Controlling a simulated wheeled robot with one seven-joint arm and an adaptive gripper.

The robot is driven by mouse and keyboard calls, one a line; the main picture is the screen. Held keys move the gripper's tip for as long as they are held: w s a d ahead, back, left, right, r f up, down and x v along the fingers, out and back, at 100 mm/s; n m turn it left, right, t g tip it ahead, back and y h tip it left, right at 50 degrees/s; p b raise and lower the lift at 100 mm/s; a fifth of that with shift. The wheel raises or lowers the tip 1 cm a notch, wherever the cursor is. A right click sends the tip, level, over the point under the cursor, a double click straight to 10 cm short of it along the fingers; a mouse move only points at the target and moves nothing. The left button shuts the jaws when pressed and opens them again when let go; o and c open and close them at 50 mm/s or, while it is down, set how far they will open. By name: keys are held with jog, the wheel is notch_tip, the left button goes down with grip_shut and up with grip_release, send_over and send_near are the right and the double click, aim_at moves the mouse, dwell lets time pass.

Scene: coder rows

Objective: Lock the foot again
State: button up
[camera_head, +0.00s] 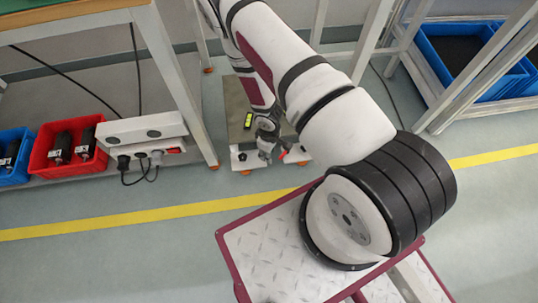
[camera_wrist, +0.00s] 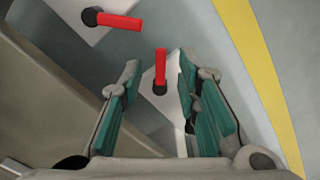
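In the wrist view a red lever (camera_wrist: 160,65) on a black pivot stands on a white foot plate (camera_wrist: 165,105). It points up the picture between my gripper's (camera_wrist: 157,72) two green-padded fingers. The fingers are spread, with a gap on each side of the lever; I cannot tell how far above it they are. A second red lever (camera_wrist: 118,21) on another white plate lies to the upper left and points right. In the head view my gripper (camera_head: 269,146) is low over the white feet, with a bit of red (camera_head: 284,154) beside it. My gripper partly hides the feet.
A workbench frame (camera_head: 185,85) stands on the left, with a red bin (camera_head: 60,165), a blue bin (camera_head: 12,172) and a white power strip (camera_head: 140,128). A rack with blue bins (camera_head: 455,32) stands at right. A yellow floor line (camera_head: 140,218) crosses the open floor.

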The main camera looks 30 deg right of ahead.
notch_tip(320, 180, up, 9)
dwell(0.3)
dwell(0.5)
